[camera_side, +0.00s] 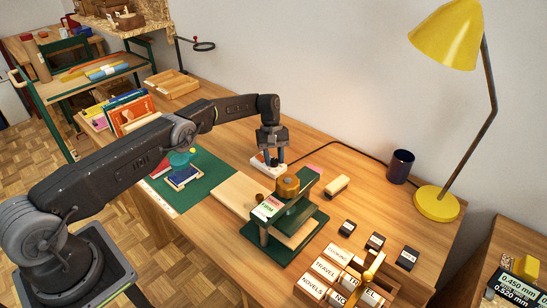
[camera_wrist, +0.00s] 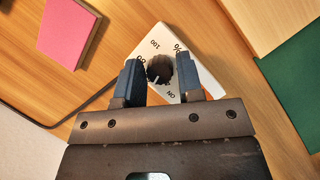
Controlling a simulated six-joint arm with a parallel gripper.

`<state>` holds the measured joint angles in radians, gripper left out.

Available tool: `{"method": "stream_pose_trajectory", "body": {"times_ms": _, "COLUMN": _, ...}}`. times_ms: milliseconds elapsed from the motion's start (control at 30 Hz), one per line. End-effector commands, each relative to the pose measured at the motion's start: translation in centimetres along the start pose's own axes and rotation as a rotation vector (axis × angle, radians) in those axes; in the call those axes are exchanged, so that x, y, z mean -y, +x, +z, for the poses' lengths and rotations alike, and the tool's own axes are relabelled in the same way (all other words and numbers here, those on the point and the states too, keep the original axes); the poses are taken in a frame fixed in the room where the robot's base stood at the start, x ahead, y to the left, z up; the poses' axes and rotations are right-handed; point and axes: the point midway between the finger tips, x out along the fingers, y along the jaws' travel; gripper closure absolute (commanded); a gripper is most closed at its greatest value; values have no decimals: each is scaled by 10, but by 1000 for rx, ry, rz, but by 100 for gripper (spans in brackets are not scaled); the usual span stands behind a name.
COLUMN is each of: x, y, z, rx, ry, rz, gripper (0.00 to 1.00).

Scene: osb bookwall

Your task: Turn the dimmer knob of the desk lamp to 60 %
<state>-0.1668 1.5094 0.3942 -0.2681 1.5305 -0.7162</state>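The desk lamp (camera_side: 446,36) is yellow, with its round base (camera_side: 437,203) at the right of the desk. A dark cord runs left from it. The white dimmer box (camera_side: 258,167) lies under my gripper (camera_side: 273,160) in the side view. In the wrist view the box (camera_wrist: 149,35) carries printed marks, among them "100" and "%". Its round dark knob (camera_wrist: 160,69) has a pale pointer line toward the lower left; the exact setting cannot be read. My gripper (camera_wrist: 159,70) is open, its fingers on either side of the knob with small gaps visible.
A green press (camera_side: 290,222) with an orange-brown top knob stands just in front of the dimmer. A pink block (camera_wrist: 68,30) lies beside the box. A dark mug (camera_side: 400,166), a wooden block (camera_side: 336,186) and labelled stamps (camera_side: 375,243) are to the right.

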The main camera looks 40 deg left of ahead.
Motion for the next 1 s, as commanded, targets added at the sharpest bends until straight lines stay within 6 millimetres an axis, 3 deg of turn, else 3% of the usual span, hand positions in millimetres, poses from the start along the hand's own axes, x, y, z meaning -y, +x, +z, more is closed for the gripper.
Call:
{"method": "stream_pose_trajectory", "body": {"times_ms": 167, "x": -1, "y": -8, "z": 3, "rx": -2, "ry": 1, "rz": 2, "gripper": 66}}
{"method": "stream_pose_trajectory", "body": {"times_ms": 367, "x": 0, "y": -41, "z": 16, "rx": -3, "ry": 1, "rz": 2, "gripper": 66}}
{"method": "stream_pose_trajectory", "body": {"times_ms": 567, "x": 21, "y": -54, "z": 13, "rx": 0, "ry": -2, "rz": 1, "gripper": 66}}
{"method": "stream_pose_trajectory", "body": {"times_ms": 1000, "x": 92, "y": -106, "z": 4, "rx": -1, "ry": -2, "rz": 1, "gripper": 66}}
